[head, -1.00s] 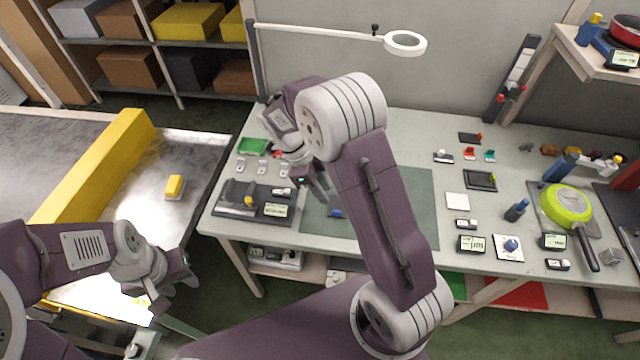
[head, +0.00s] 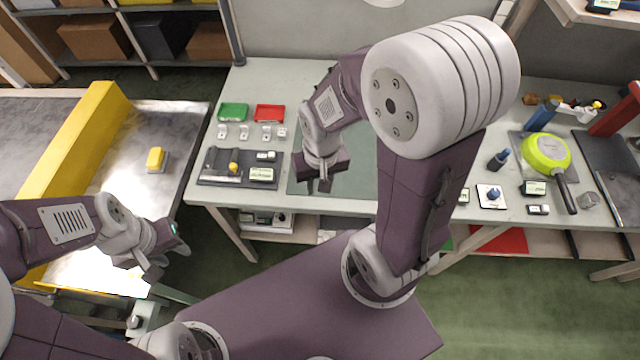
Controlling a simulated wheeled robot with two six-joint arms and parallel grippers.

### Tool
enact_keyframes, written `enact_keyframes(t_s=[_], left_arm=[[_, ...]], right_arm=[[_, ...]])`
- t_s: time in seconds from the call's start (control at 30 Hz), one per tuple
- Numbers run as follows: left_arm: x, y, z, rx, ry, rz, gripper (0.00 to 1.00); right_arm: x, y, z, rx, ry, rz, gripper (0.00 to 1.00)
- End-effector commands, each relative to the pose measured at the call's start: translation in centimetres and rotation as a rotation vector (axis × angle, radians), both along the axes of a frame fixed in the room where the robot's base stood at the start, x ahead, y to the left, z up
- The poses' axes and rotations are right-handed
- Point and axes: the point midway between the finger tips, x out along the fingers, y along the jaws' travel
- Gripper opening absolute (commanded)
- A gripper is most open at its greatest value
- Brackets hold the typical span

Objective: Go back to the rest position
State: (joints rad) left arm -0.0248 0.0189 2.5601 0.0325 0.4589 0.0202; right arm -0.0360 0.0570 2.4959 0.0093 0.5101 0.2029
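My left gripper (head: 168,262) hangs at the left over the near end of the metal conveyor top. Its two fingers stand apart with nothing between them. My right gripper (head: 318,188) points down over the dark green mat (head: 356,182) on the workbench. I see nothing held in it, but its finger gap is too small to judge. My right arm's large links cover the middle of the bench and hide what lies there.
The conveyor (head: 185,130) carries a yellow block (head: 155,157) beside a long yellow barrier (head: 85,135). The bench (head: 222,190) holds a dark fixture tray (head: 215,180), green (head: 233,112) and red (head: 269,113) trays, and a lime pan (head: 545,152) at right. Shelves stand behind.

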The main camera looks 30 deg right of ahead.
Motion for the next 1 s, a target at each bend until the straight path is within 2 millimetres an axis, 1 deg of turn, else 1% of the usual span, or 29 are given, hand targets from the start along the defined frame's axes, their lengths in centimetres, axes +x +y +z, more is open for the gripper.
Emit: enact_keyframes(t_s=[0.03, 0.1, 0.17, 1.0], left_arm=[[0.01, 0.00, 0.00, 0.000, 0.000, 0.000, 0.36], [0.01, 0.00, 0.00, 0.000, 0.000, 0.000, 0.36], [0.01, 0.00, 0.00, 0.000, 0.000, 0.000, 0.36], [0.00, 0.00, 0.00, 0.000, 0.000, 0.000, 0.36]], right_arm=[[-0.47, -0.04, -0.05, 0.000, -0.013, 0.059, 0.28], [-0.83, -0.06, -0.15, -0.003, -0.025, 0.122, 0.28], [-0.97, -0.06, -0.18, -0.004, -0.030, 0.147, 0.28], [-0.97, -0.05, -0.20, -0.005, -0.028, 0.152, 0.28]])
